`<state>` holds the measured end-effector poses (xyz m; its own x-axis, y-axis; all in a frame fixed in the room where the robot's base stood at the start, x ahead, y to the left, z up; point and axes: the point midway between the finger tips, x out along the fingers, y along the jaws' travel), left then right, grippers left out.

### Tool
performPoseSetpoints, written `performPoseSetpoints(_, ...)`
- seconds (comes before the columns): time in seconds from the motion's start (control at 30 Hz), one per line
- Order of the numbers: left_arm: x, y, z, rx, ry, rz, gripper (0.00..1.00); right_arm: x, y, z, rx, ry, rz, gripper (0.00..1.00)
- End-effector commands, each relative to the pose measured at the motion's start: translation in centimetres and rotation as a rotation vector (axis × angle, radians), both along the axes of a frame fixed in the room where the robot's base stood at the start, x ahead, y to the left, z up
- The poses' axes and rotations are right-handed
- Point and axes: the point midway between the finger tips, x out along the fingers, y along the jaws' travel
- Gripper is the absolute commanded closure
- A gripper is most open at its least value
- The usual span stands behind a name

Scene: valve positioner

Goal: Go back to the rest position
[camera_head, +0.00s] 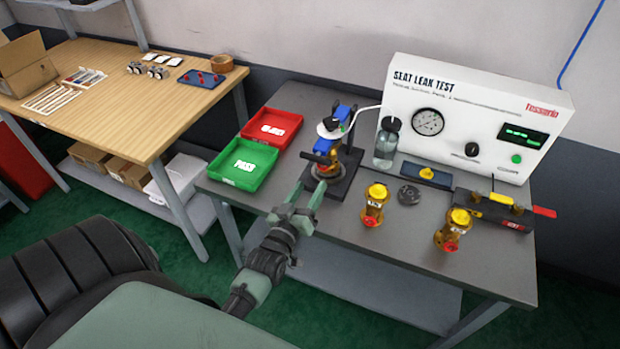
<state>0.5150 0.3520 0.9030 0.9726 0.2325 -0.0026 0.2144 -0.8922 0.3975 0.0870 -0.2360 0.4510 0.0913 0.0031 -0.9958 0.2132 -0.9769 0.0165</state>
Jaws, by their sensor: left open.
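My left gripper (308,190) is in the middle of the view, over the front left part of the grey table. Its two fingers are spread apart and point at the base of the dark test stand (343,184). Nothing shows between the fingers. The stand holds a valve with a blue top (342,114) and a yellow body. I cannot tell whether the fingertips touch the stand. My right gripper is not in view.
The green PASS tray (228,177) and red tray (255,139) lie left of the stand. A bottle (386,146), two brass valves (374,206) (452,231) and the SEAT LEAK TEST box (395,85) stand right. A wooden bench (130,105) is at left.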

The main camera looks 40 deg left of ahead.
Motion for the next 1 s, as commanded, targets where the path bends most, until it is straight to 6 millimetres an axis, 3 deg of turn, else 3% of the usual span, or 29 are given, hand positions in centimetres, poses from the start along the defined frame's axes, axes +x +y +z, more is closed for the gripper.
performPoseSetpoints(0.37,0.0,-0.4,-0.1,0.004,0.018,-0.012,0.48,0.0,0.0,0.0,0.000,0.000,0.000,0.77)
performPoseSetpoints(0.47,-0.1,-1.8,-0.6,0.020,0.093,-0.056,0.48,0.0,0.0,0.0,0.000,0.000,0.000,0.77)
performPoseSetpoints(0.57,-1.0,-4.6,-1.6,0.054,0.238,-0.137,0.48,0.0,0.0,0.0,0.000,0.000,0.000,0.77)
performPoseSetpoints(0.67,-3.1,-7.8,-2.8,0.104,0.420,-0.235,0.48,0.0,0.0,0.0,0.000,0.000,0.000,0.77)
performPoseSetpoints(0.8,-7.8,-11.3,-4.0,0.182,0.677,-0.355,0.48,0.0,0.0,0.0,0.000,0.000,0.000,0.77)
performPoseSetpoints(1.0,-13.9,-13.5,-4.4,0.256,0.928,-0.457,0.48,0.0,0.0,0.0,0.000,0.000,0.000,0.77)
